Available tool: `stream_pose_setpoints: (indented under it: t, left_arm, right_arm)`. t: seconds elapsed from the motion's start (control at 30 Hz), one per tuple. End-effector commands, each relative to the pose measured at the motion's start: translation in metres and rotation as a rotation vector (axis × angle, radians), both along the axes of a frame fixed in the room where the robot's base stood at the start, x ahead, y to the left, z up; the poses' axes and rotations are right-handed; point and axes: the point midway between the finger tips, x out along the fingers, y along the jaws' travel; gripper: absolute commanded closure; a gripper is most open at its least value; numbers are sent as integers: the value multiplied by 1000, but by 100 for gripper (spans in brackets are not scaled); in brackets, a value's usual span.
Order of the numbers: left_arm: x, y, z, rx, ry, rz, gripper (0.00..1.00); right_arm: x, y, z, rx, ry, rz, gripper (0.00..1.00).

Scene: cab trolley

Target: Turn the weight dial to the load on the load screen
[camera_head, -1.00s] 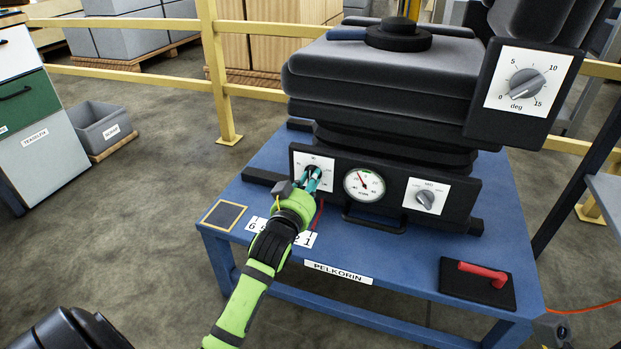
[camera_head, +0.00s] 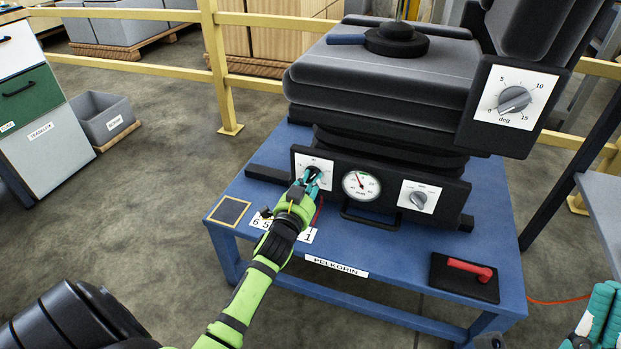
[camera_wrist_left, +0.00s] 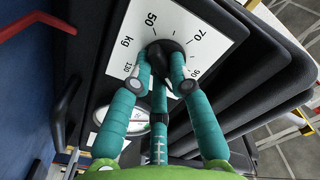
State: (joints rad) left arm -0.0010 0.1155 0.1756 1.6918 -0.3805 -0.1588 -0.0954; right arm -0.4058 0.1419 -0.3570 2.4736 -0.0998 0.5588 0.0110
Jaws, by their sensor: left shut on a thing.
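The weight dial's white plate (camera_head: 314,163) is at the left end of the black seat base. In the left wrist view its plate (camera_wrist_left: 203,27) shows "kg" and numbers including 50, 70, 90 and 130. My left gripper (camera_head: 312,177) is shut on the dark weight dial knob (camera_wrist_left: 168,50), its teal fingers on either side. The fingers hide much of the knob, so I cannot read its setting. My right gripper (camera_head: 600,316) is partly in view at the lower right edge, away from the seat. I cannot identify the load screen.
A round gauge (camera_head: 361,185), another dial (camera_head: 419,199) and a black bar handle (camera_head: 370,217) are right of the weight dial. An angle dial (camera_head: 514,98) is on the backrest side. A red handle (camera_head: 468,268) lies on a black pad on the blue table (camera_head: 400,256).

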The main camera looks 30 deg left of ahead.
Motion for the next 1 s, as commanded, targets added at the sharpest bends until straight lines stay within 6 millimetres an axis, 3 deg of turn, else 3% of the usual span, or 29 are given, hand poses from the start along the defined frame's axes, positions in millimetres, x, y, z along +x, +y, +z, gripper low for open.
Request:
stream_pose_setpoints:
  t: [0.4,0.43,0.5,0.83,1.0]
  left_arm:
    - [0,0,0,8,0,-1,100]
    - [0,0,0,8,0,-1,76]
    - [0,0,0,8,0,-1,56]
    - [-1,0,0,8,1,-1,56]
    - [-17,-4,-2,7,3,0,56]
  right_arm:
    - [0,1,0,-3,4,0,100]
    - [0,1,0,-2,5,1,100]
    - [0,1,0,-3,4,0,100]
    - [0,1,-1,-4,6,2,100]
    - [0,1,0,-4,6,1,100]
